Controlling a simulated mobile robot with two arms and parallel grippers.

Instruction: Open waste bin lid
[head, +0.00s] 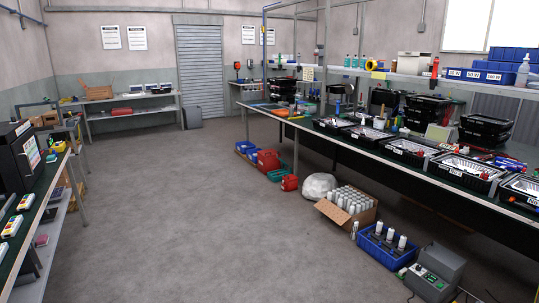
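A small dark grey, box-shaped object that looks like the waste bin (192,117) stands on the floor by the back wall. Neither of my grippers is in view.
A long workbench (300,123) with floodlight housings runs along the right. A cardboard box (348,207), a blue crate (385,247) and a grey machine (435,272) stand on the floor before it. Another bench is at left. The middle floor is clear.

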